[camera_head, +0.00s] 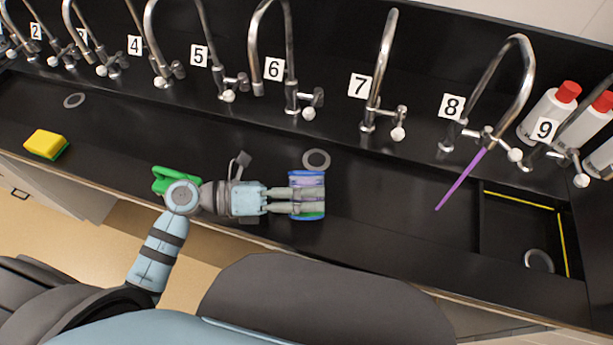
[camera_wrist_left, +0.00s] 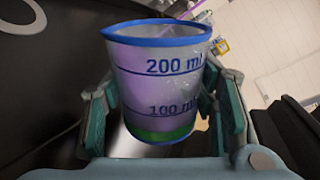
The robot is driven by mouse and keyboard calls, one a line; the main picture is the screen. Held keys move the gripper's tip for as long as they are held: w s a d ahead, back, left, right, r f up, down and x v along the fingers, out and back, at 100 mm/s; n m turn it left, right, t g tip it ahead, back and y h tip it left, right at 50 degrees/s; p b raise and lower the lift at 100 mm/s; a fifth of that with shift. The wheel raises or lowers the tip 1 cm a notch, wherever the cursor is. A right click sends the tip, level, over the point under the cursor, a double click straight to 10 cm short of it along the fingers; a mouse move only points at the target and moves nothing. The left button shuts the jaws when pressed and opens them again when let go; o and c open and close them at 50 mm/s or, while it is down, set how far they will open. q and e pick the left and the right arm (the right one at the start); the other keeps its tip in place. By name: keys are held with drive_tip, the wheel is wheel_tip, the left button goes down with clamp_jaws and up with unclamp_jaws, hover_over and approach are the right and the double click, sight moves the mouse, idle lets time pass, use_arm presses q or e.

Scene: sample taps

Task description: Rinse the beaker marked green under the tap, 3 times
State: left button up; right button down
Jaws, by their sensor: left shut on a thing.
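The beaker (camera_head: 307,181) has a blue rim, blue volume marks and a green band at its base. In the left wrist view the beaker (camera_wrist_left: 158,85) looks lilac, with 200 ml and 100 ml marks facing me. My left gripper (camera_head: 312,201) is shut on its sides, one finger on each side, and holds it over the black sink trough. Tap 8 (camera_head: 521,70) has a thin purple line, which looks like a stream, running down from near its handle. The beaker is well to the left of it. My right gripper is not in view.
A row of curved taps, such as tap 7 (camera_head: 388,50) and tap 6 (camera_head: 290,55), lines the back. A yellow and green sponge (camera_head: 45,144) lies at left. White bottles with red caps (camera_head: 549,113) stand at right. A yellow-edged basin (camera_head: 510,225) lies at front right.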

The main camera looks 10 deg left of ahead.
use_arm(q)
drive_tip(key=shift+f+n, duration=0.1)
drive_tip(key=shift+n, duration=0.3)
drive_tip(key=shift+p, duration=0.55)
drive_tip(key=shift+r+n+g+p, duration=0.3)
drive_tip(key=shift+r+n+p, duration=0.15)
drive_tip(key=shift+n+p, duration=0.35)
drive_tip(key=shift+w+f+n+g+p, duration=0.15)
drive_tip(key=shift+f+n+g+p, duration=0.15)
drive_tip(key=shift+f+n+p, duration=0.15)
idle(0.9)
drive_tip(key=shift+w+a+r+n+p, duration=0.15)
drive_tip(key=shift+w+r+n+p, duration=0.3)
drive_tip(key=shift+w+n+p, duration=0.25)
idle(0.6)
drive_tip(key=shift+w+f+n+g, duration=0.2)
drive_tip(key=shift+f+n+g, duration=0.2)
drive_tip(key=shift+n, duration=0.45)
idle(0.6)
drive_tip(key=shift+w+a+r+p, duration=0.1)
drive_tip(key=shift+w+r+p, duration=0.05)
drive_tip(key=shift+p, duration=0.3)
